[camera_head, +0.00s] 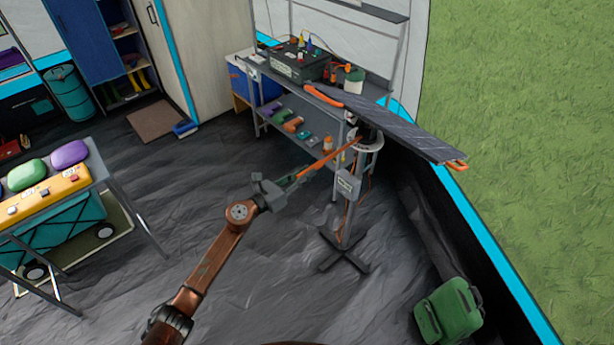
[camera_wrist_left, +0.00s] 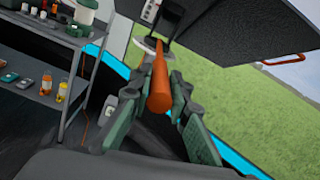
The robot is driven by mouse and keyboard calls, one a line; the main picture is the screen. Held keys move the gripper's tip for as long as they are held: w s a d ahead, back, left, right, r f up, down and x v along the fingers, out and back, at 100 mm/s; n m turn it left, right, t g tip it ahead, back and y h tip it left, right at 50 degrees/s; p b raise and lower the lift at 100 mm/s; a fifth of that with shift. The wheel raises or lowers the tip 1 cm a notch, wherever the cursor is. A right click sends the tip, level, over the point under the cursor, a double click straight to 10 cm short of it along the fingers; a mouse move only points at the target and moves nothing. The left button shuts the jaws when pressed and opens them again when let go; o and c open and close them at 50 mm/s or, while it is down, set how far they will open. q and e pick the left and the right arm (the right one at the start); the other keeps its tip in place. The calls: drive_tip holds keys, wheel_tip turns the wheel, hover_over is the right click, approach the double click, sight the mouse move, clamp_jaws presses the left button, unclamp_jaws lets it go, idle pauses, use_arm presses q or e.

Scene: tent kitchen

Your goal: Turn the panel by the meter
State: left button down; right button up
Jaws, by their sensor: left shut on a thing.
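The dark flat panel (camera_head: 395,122) sits tilted on top of a stand, with an orange handle (camera_head: 324,95) at its left end and another (camera_head: 457,166) at its right end. An orange bar (camera_head: 326,161) sticks out from below the panel toward me. My left gripper (camera_head: 294,183) is shut on the near end of this bar. In the left wrist view the bar (camera_wrist_left: 160,90) lies between the green fingers, and the panel's dark underside (camera_wrist_left: 225,28) is above. A small grey box (camera_head: 347,184), perhaps the meter, is on the stand's post. My right gripper is not in view.
A grey workbench (camera_head: 270,75) with a shelf of small items stands behind the stand. The stand's cross-shaped foot (camera_head: 343,252) rests on the dark floor. A green suitcase (camera_head: 449,312) stands at lower right. A table with a yellow case (camera_head: 45,193) is at left.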

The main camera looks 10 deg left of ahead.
use_arm(q)
drive_tip(key=c, duration=1.8)
unclamp_jaws()
drive_tip(key=v, duration=1.2)
